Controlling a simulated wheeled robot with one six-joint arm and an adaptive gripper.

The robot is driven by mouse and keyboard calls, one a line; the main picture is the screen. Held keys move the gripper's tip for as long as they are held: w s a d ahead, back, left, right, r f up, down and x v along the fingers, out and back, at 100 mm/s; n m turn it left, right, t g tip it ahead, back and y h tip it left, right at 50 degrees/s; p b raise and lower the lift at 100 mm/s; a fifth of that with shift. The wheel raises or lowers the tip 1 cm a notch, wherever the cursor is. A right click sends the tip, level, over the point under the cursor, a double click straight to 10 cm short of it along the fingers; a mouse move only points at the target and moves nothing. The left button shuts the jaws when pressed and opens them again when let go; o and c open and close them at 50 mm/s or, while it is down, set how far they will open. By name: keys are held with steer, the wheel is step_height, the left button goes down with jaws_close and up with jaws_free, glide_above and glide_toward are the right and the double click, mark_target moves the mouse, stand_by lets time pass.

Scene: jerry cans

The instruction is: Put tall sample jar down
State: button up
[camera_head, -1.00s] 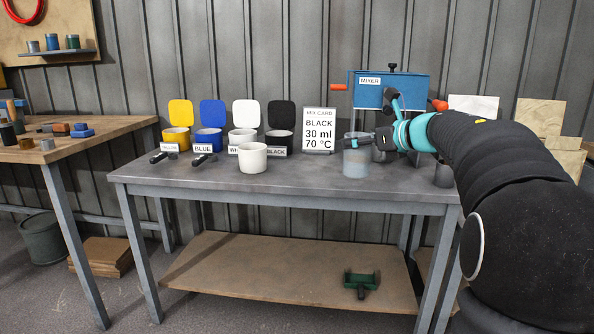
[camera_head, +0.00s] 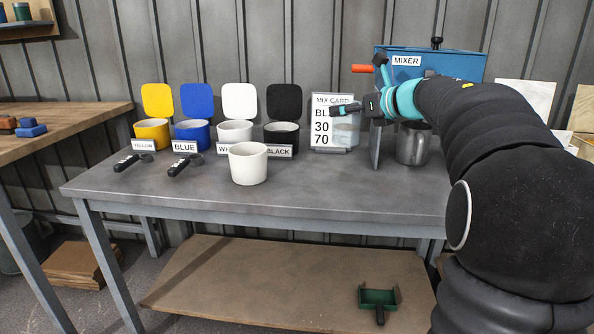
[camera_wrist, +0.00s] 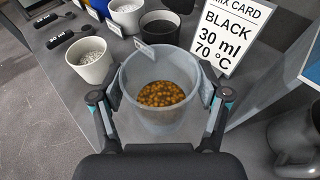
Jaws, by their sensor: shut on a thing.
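My gripper (camera_head: 350,110) is shut on the tall sample jar (camera_head: 345,135), a translucent grey-blue jar. In the head view it overlaps the lower part of the mix card, and its base looks raised above the table. In the wrist view the jar (camera_wrist: 165,124) is upright between the fingers of my gripper (camera_wrist: 161,96). Amber pellets lie in its bottom. A small tag sits on its far rim. The jar's exact height above the table is hard to tell.
The mix card (camera_head: 331,105) stands behind the jar. A metal mug (camera_head: 412,147) stands under the blue mixer (camera_head: 440,64) to the right. A cream cup (camera_head: 248,165), lidded colour pots and two scoops are to the left. The grey table (camera_head: 330,190) is clear in front.

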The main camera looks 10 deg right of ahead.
steer(key=shift+w+a+f+b, duration=0.3)
steer(key=shift+w+a+f, duration=0.05)
steer(key=shift+a+f, duration=1.5)
steer(key=shift+w+a+f+b, duration=0.3)
steer(key=shift+a+f+b, duration=0.05)
steer(key=shift+a+f, duration=1.5)
steer(key=shift+w+a+f+b, duration=0.3)
steer(key=shift+w+a+f, duration=0.05)
steer(key=shift+a+f, duration=1.5)
steer(key=shift+a, duration=0.1)
steer(key=shift+f, duration=0.1)
steer(key=o, duration=1.3)
